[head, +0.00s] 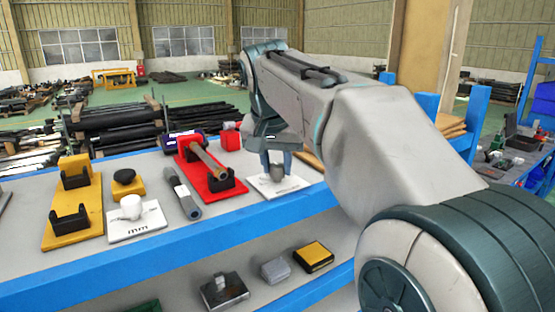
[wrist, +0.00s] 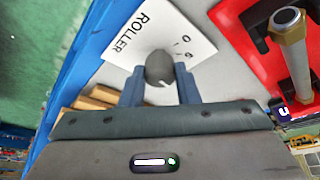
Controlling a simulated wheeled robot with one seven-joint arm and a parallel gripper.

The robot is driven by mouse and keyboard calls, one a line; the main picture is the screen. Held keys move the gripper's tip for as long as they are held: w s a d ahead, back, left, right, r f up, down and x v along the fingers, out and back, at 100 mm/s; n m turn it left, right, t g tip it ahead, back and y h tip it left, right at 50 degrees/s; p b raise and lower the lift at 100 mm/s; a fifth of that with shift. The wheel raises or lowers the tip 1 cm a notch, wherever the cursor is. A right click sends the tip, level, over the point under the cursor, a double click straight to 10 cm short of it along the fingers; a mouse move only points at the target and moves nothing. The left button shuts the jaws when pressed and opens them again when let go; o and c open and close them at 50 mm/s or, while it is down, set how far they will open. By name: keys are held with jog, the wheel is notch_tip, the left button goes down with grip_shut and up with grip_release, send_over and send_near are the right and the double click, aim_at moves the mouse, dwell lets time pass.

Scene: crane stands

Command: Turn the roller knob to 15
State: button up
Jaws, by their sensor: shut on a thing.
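The roller knob is a dark grey round knob (wrist: 160,66) on a white plate (wrist: 192,35). The plate is printed "ROLLER", with numbers beside the knob that I can only partly read. A short light pointer mark shows on the knob's side towards my gripper. My gripper (wrist: 160,75) is shut on the knob, one blue finger on each side. In the head view my gripper (head: 276,160) comes down from above onto the grey knob (head: 277,172), on its white plate (head: 262,189) at the shelf's right part.
A red stand (head: 196,172) holding a brass-ended rod is just left of the plate. The blue shelf edge (head: 200,235) runs along the front.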

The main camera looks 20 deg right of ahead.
jog(key=m+h, duration=0.1)
jog(key=m, duration=0.2)
jog(key=m+g+p, duration=0.1)
jog(key=m, duration=0.2)
jog(key=shift+w+a+g+h, duration=0.1)
jog(key=shift+a+g+h, duration=0.05)
jog(key=shift+g+h, duration=0.2)
jog(key=shift+p, duration=0.3)
jog(key=o, duration=1)
jog(key=shift+c, duration=0.2)
jog(key=p+v, duration=0.1)
jog(key=v, duration=1.2)
jog(key=shift+a+r, duration=0.15)
jog(key=shift+r, duration=0.25)
